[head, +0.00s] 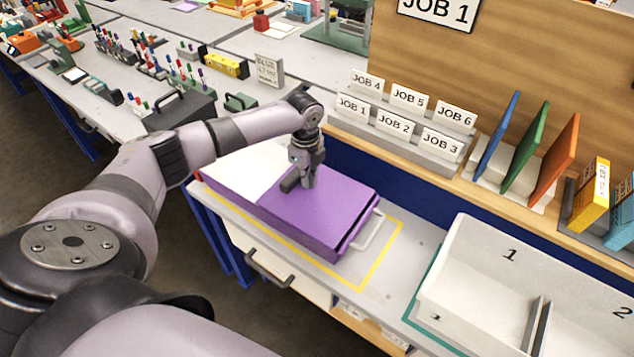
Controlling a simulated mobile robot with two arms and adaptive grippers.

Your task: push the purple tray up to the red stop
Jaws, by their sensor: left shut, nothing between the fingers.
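The purple tray (325,213) lies on the bench below the wooden back panel, with a pale handle (370,230) at its right end. A white area, perhaps paper, covers its left part. My left gripper (298,184) is shut and empty, pointing down over the middle of the tray near its top face. I cannot tell whether it touches the tray. A small red piece (197,176) shows at the tray's left end and may be the red stop; it is mostly hidden, so any gap is unclear. My right gripper is not in view.
A yellow outline (380,268) on the bench extends past the tray's right end. A white divided bin (470,262) stands to the right. Job card holders (400,125) and coloured boards (525,150) stand on the ledge behind. A black case (180,110) is at the left.

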